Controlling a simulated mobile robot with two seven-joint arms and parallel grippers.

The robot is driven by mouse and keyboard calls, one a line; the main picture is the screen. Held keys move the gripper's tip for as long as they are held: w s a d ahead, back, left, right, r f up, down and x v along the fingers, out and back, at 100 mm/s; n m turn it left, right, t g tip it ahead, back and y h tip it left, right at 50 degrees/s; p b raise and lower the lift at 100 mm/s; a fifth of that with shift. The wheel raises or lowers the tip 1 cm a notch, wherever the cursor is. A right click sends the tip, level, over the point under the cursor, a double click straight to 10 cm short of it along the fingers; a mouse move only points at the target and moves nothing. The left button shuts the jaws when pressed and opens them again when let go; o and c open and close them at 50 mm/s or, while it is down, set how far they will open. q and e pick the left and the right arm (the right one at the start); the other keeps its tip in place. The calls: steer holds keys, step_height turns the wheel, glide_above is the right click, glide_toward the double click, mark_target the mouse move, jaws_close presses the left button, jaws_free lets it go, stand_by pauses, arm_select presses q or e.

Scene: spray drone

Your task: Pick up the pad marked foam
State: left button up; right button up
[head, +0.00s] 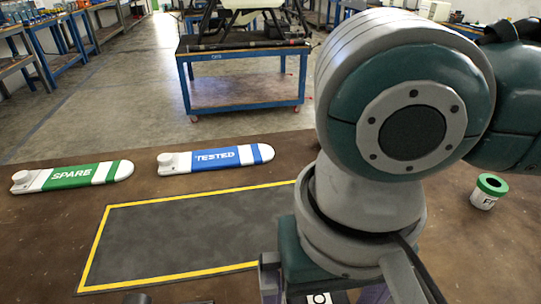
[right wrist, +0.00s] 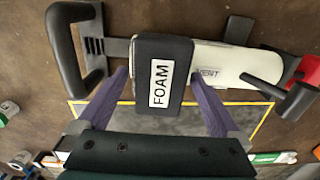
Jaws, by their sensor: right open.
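The black pad with a white FOAM label (right wrist: 178,70) is in the middle of the right wrist view. It lies against a white body with partly hidden lettering (right wrist: 222,65). My right gripper (right wrist: 158,88) is open, with one purple finger on each side of the pad's lower part. I cannot tell whether the fingers touch the pad. In the head view my right arm covers much of the picture and hides most of the pad. My left gripper is not in view.
Black handles (right wrist: 62,50) flank the pad. A yellow-bordered dark mat (head: 180,235) lies on the brown table. White parts marked SPARE (head: 72,176) and TESTED (head: 216,158) lie behind it. A green-lidded white can (head: 488,192) stands right. A blue cart (head: 243,52) stands beyond.

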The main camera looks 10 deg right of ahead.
steer(key=shift+c, duration=0.2)
steer(key=c, duration=1.2)
